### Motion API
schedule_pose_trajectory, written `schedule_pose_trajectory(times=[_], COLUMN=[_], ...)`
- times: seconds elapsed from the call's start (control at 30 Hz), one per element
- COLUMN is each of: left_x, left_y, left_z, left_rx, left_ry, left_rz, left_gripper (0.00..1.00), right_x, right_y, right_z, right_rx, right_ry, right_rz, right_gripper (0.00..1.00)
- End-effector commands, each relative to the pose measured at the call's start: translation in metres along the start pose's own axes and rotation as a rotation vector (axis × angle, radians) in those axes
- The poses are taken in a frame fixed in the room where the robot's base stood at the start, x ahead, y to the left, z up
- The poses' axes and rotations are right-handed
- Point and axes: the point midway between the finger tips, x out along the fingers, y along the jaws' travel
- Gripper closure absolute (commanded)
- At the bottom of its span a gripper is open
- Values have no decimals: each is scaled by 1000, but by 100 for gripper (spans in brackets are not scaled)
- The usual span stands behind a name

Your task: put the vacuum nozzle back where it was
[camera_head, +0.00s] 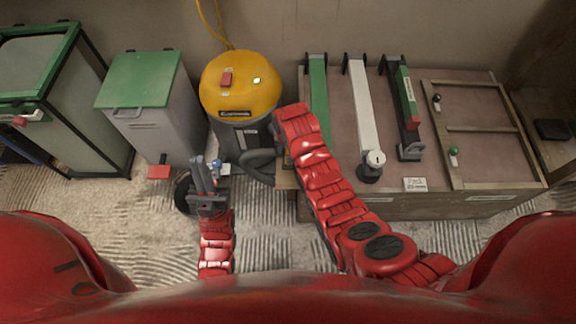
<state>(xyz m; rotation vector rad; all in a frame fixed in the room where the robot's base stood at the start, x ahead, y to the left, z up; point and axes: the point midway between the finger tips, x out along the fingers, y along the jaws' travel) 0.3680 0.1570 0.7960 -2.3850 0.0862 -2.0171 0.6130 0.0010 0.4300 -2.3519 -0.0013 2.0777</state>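The vacuum has a yellow lid (236,82) and a dark grey body (230,135), and stands upright near the wall. A dark hose (259,166) curves at its lower right side. My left gripper (203,166) is in front of the vacuum, low over the carpet, with its dark fingers pointing away from me. A small blue and pale piece (219,168) shows just right of its fingers, and a dark curved piece (182,192) to its left. I cannot tell which is the nozzle, or whether the fingers hold anything. My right arm reaches past the vacuum's right side; its gripper is hidden.
A grey bin with a green lid (140,80) and red pedal (159,171) stands left of the vacuum. A green-framed glass case (75,90) is farther left. At right, a low bench (400,205) carries long tools and a wooden frame (480,128). Ridged carpet lies in front.

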Motion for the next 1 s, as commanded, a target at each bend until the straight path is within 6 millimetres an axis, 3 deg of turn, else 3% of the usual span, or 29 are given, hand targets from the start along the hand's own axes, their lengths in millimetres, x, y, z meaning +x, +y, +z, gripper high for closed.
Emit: schedule_pose_trajectory(times=[0.2,0.6,1.0], left_x=[-9,-19,-21], left_y=[0,1,1], left_z=[2,3,4], left_rx=[0,0,0], left_ry=[0,0,0], left_rz=[0,0,0], left_gripper=[100,100,100], right_x=[40,79,86], right_y=[1,1,1], right_z=[6,10,10], right_rx=[-1,-1,-1], right_ry=[-4,-3,-1], right_rz=[3,2,2], right_gripper=[100,100,100])
